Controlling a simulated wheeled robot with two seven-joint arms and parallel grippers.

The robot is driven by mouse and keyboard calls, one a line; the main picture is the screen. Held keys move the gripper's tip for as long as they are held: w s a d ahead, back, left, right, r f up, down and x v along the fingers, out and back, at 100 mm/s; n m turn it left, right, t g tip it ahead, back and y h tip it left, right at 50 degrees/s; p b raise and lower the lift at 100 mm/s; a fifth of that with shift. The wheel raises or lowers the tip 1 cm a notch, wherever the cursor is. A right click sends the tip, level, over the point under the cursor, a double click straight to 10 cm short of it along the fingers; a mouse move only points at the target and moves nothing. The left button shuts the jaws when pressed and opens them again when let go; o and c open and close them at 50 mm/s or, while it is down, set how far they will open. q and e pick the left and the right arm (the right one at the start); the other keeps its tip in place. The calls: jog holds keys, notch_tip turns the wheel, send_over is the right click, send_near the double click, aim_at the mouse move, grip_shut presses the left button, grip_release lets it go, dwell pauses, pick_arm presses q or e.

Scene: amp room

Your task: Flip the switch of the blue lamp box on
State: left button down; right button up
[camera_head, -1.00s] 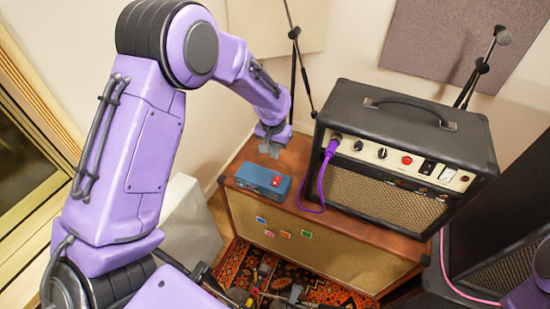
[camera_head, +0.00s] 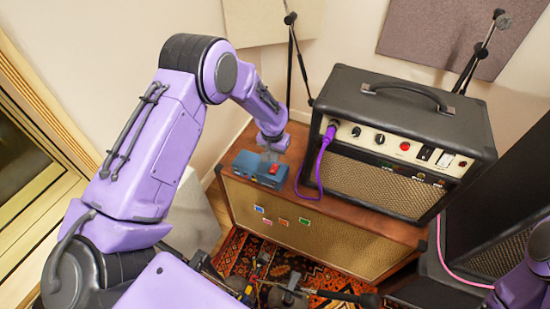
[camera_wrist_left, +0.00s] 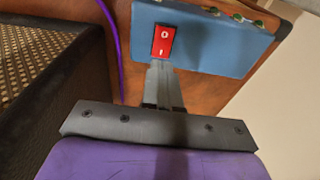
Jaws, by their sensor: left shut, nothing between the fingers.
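The blue lamp box (camera_head: 250,170) sits on the left end of the brown cabinet's top, with a red switch (camera_head: 274,169) on its upper face. In the left wrist view the red rocker switch (camera_wrist_left: 163,41) shows the marks O and I on the blue box (camera_wrist_left: 215,42). My left gripper (camera_head: 271,155) is over the right part of the box, by the switch. In the left wrist view its shut fingertips (camera_wrist_left: 160,68) are at the switch's edge nearest the I mark; I cannot tell whether they touch it. My right arm shows only at the lower right edge; its gripper is out of view.
A black amplifier (camera_head: 400,130) stands right of the box on the brown cabinet (camera_head: 330,221). A purple cable (camera_head: 322,160) hangs between the amplifier and the box. Microphone stands rise behind. Tools lie on the patterned rug (camera_head: 232,248).

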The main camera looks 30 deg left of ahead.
aim_at(276, 165)
pick_arm(q)
jog(key=f, duration=0.3)
jog(key=shift+w+f+p, duration=0.2)
jog(key=shift+f+p, duration=0.05)
jog(key=shift+p, duration=0.1)
jog(key=shift+f+b, duration=0.3)
jog(key=shift+b, duration=0.1)
jog(key=shift+r, duration=0.1)
jog(key=shift+s+r+p, duration=0.15)
jog(key=shift+s+p, duration=0.35)
jog(key=shift+p, duration=0.3)
jog(key=shift+s, duration=0.25)
jog(key=shift+r, duration=0.1)
